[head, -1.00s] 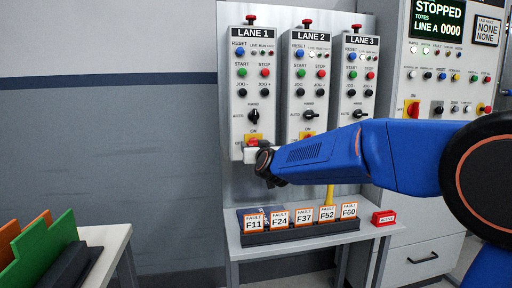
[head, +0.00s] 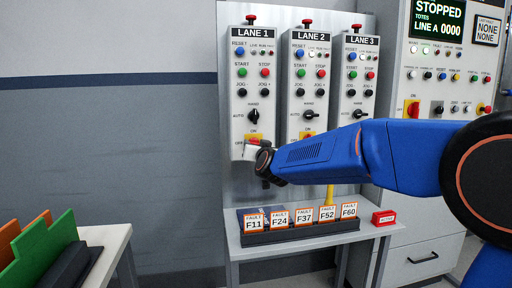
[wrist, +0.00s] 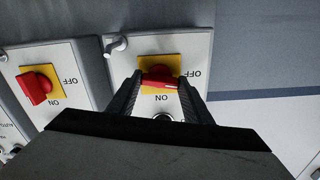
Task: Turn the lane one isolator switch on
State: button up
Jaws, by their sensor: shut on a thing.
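The lane one isolator switch has a red handle (wrist: 158,78) on a yellow plate (wrist: 147,64), seen upside down in the wrist view. ON and OFF labels show beside it. My gripper (wrist: 161,82) is shut on the red handle, with one dark finger on each side. The handle lies roughly across the plate, slightly tilted, with a white mark toward the OFF side. In the head view my gripper (head: 251,151) is at the bottom of the LANE 1 panel (head: 239,100), covering much of the switch.
The lane two isolator (wrist: 36,86) sits close by on its own panel. LANE 2 (head: 297,100) and LANE 3 (head: 346,95) panels stand to the right. Below is a shelf with a rack of fault cards (head: 300,235). A screen (head: 437,20) reads STOPPED.

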jog(key=shift+m, duration=7.7)
jog(key=o, duration=1.1)
jog(key=shift+c, duration=0.2)
jog(key=shift+s, duration=0.1)
